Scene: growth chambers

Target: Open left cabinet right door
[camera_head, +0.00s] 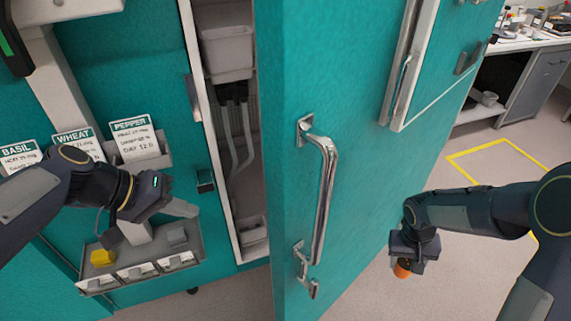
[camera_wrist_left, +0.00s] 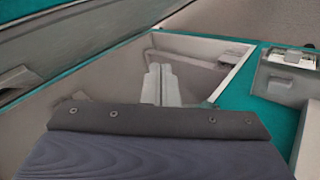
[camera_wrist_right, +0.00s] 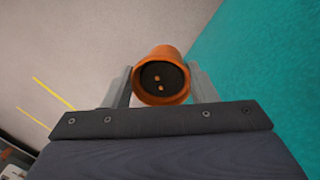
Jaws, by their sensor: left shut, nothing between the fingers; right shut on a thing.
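A tall teal door (camera_head: 290,80) with a long metal handle (camera_head: 325,195) stands ajar, swung out from the cabinet. The narrow opening behind it shows a grey bin (camera_head: 227,50) and dark and grey tubes (camera_head: 235,120). My left gripper (camera_head: 185,208) is shut and empty, left of the opening and pointing toward it, apart from the handle. In the left wrist view its closed fingers (camera_wrist_left: 160,85) lie before a pale recess with a teal border. My right gripper (camera_head: 404,262) is shut on an orange pot (camera_wrist_right: 162,78) with dark soil and two small seeds, right of the door.
Label cards for basil (camera_head: 20,155), wheat (camera_head: 78,143) and pepper (camera_head: 135,138) stand on the left. Below my left gripper is a grey tray (camera_head: 200,240) with a yellow piece (camera_head: 102,257). A cluttered bench (camera_head: 540,40) stands far right; the floor (camera_head: 470,240) around my right arm is open.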

